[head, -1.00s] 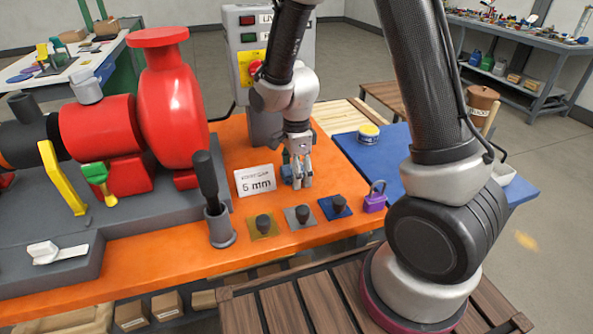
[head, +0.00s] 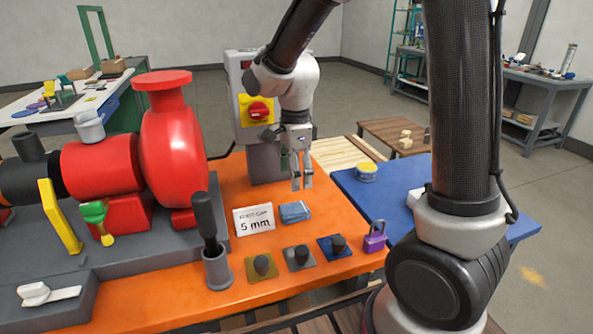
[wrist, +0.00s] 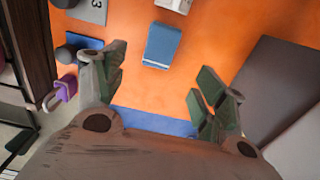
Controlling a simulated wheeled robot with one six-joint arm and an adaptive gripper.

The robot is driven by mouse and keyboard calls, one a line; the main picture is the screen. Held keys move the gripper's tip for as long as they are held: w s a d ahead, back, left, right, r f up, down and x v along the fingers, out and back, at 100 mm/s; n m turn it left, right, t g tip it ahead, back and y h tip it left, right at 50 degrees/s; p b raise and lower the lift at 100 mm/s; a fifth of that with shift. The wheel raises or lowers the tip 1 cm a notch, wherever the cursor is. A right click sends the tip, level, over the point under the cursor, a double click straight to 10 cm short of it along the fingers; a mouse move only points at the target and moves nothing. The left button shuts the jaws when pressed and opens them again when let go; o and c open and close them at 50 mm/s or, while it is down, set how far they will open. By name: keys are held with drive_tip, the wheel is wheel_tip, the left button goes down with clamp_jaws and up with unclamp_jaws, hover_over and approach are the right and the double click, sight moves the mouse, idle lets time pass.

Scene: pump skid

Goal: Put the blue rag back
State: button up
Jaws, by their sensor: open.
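The blue rag (head: 295,212) lies folded flat on the orange bench top, just right of the white "5 mm" card (head: 254,219). It also shows in the wrist view (wrist: 162,45), ahead of the jaws and apart from them. My gripper (head: 301,187) is open and empty, above the bench and a little behind the rag. In the wrist view its two green-padded fingers (wrist: 157,90) stand wide apart, with bare orange surface between them.
Three knobbed plates, including a blue one (head: 332,247), and a purple padlock (head: 375,237) line the front edge. The red pump (head: 170,150) stands left, the grey control box (head: 256,112) behind. A blue mat (head: 400,175) with a yellow tin (head: 366,172) lies right.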

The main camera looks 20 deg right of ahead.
drive_tip(key=s+d+r+n+t, duration=0.2)
drive_tip(key=s+d+r+n, duration=0.5)
drive_tip(key=s+n, duration=0.2)
drive_tip(key=s+d+r+n+t, duration=0.2)
drive_tip(key=s+d+r+n, duration=0.5)
drive_tip(key=s+d+n, duration=0.1)
drive_tip(key=shift+s+n, duration=0.5)
drive_tip(key=shift+s, duration=0.5)
